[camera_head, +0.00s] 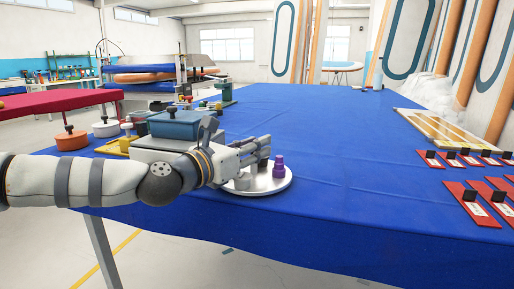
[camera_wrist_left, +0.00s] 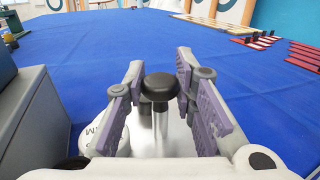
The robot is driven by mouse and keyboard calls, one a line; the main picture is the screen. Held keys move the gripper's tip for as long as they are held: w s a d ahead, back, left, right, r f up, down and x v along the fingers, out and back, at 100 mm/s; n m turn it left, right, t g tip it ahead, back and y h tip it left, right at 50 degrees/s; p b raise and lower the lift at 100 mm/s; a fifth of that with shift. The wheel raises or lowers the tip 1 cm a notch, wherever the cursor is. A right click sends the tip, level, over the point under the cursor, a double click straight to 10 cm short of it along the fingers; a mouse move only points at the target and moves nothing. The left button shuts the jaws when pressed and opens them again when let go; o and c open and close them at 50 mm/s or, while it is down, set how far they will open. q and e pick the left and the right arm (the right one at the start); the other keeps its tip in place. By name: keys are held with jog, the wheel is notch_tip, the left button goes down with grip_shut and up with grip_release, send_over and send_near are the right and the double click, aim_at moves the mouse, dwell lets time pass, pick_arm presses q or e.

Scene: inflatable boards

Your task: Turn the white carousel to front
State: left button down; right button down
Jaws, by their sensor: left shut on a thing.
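The white carousel (camera_head: 272,187) is a round, low disc on the blue table, near its front edge. My left gripper (camera_head: 262,147) reaches over the disc from the left. In the left wrist view my left gripper (camera_wrist_left: 163,100) is shut on the carousel's upright metal post with a black knob (camera_wrist_left: 161,86), a finger on each side. The pale disc top (camera_wrist_left: 178,142) shows between the fingers. The arm and gripper hide the disc's left and back parts in the head view. My right gripper is not in view.
A grey box with a blue top (camera_head: 180,124) stands close behind my left forearm. Red plates with black blocks (camera_head: 472,207) lie at the right, by a framed panel (camera_head: 450,130). The blue table's middle (camera_head: 350,150) is clear.

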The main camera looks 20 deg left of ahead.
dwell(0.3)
pick_arm(q)
jog(key=c, duration=1.3)
grip_release()
jog(key=v, duration=1.2)
